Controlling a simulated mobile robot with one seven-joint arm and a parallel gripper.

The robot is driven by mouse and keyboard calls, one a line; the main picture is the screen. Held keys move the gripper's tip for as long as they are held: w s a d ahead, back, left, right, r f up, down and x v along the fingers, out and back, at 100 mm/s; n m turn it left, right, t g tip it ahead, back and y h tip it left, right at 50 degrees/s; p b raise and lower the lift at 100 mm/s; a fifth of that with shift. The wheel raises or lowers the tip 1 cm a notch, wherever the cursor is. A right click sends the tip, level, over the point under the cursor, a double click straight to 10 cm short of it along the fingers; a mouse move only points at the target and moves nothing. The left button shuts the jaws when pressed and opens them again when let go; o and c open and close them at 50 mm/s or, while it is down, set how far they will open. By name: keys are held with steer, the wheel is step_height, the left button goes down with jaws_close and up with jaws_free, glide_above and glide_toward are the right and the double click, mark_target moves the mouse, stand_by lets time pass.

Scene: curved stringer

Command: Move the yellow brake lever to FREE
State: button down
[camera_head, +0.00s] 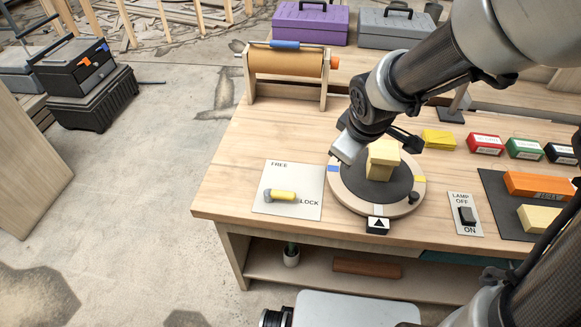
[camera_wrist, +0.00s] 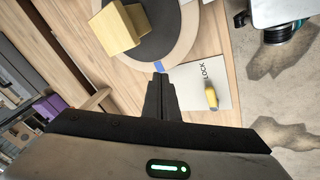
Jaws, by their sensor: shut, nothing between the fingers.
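The yellow brake lever (camera_head: 284,196) lies on a white plate (camera_head: 300,178) on the bench. Its grey pivot is at the left and its yellow handle points right, towards the word LOCK; FREE is printed at the plate's top left. My gripper (camera_head: 338,152) is above the bench, up and to the right of the lever, near the round turntable's left edge. In the wrist view my gripper (camera_wrist: 162,84) has its fingers together and empty. The lever (camera_wrist: 211,97) shows there to the right of the fingertips, apart from them.
The turntable (camera_head: 346,200) carrying a yellow block (camera_head: 381,160) stands right of the plate. A lamp switch (camera_head: 466,215), several coloured boxes and a dark tray (camera_head: 497,205) lie further right. A paper roll (camera_head: 285,65) stands behind. Bare bench lies left of the plate.

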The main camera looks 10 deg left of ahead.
mark_target(280, 196)
steer(key=s+a+f+n+g+b, duration=0.1)
steer(key=s+a+n, duration=1.1)
steer(key=n, duration=1.2)
steer(key=shift+s+a+f+g+h+b, duration=0.35)
steer(key=shift+a+g+b, duration=0.4)
steer(key=shift+b, duration=0.25)
steer(key=w+f+b, duration=0.1)
steer(key=f, duration=0.2)
steer(key=w+f+b, duration=0.2)
steer(key=f, duration=0.1)
steer(key=w+f+b, duration=0.2)
steer(key=f, duration=0.1)
steer(key=shift+w+f, duration=0.15)
steer(key=shift+f, duration=0.25)
steer(key=shift+w+r+b, duration=0.1)
steer(key=shift+w+b, duration=0.2)
steer(key=shift+w, duration=0.3)
steer(key=shift+n, duration=0.3)
